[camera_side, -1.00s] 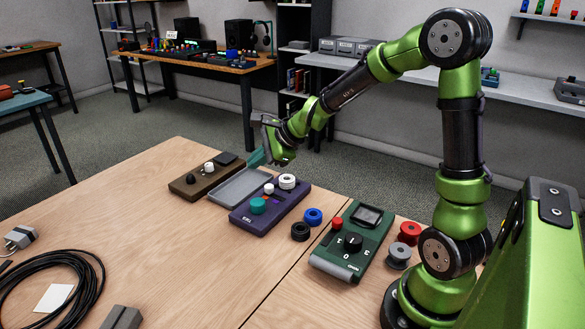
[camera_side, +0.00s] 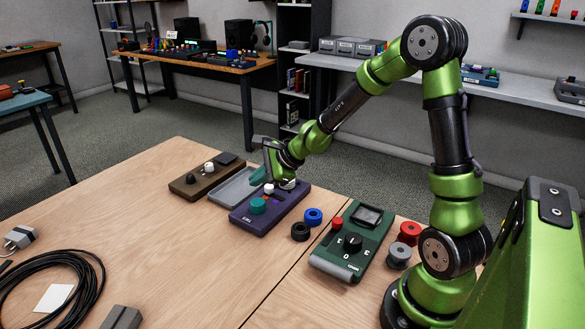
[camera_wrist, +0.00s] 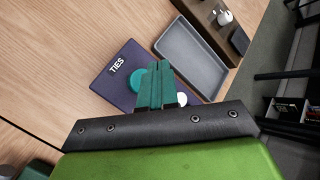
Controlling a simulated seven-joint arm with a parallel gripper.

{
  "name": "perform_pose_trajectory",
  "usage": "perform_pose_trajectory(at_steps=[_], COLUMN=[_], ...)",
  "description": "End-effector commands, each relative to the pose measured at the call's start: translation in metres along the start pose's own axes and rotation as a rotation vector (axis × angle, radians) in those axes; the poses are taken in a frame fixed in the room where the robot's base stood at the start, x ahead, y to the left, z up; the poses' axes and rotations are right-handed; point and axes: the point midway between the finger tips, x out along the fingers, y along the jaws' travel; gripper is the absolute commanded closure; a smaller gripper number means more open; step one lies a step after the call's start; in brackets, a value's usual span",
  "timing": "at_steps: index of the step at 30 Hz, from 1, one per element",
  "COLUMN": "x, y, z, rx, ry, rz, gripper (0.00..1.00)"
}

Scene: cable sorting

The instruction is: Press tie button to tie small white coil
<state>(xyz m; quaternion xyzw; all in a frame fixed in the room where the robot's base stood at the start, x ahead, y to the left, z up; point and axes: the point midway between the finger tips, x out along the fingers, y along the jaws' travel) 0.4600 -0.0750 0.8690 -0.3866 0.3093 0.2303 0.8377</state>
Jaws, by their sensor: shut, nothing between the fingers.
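The purple tie station (camera_side: 250,221), marked TIES in the wrist view (camera_wrist: 112,82), lies on the table. I cannot tell which part is the tie button. My gripper (camera_side: 258,177) is shut and empty above the station's far end. In the wrist view its teal fingers (camera_wrist: 156,88) partly cover the teal part (camera_wrist: 135,82), and a white piece (camera_wrist: 182,98) shows to their right.
A grey tray (camera_side: 236,188) adjoins the station, with a brown device (camera_side: 190,186) beyond it. Blue (camera_side: 313,216) and black (camera_side: 300,231) spools and a green device (camera_side: 340,262) stand to the right. A black cable coil (camera_side: 92,300) lies front left. The middle front table is clear.

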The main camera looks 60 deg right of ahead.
Motion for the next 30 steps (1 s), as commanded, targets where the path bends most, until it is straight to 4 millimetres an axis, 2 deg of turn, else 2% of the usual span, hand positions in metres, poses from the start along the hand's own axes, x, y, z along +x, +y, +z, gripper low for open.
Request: perform_pose_trajectory(at_steps=[6, 12, 30], x=[0.017, 0.023, 0.024], y=[0.013, 0.017, 0.017], z=[-0.011, -0.017, -0.018], rx=[0.003, -0.001, -0.002], ry=[-0.001, 0.002, 0.002], rz=[0.004, 0.001, -0.001], gripper=[1.0, 1.0, 1.0])
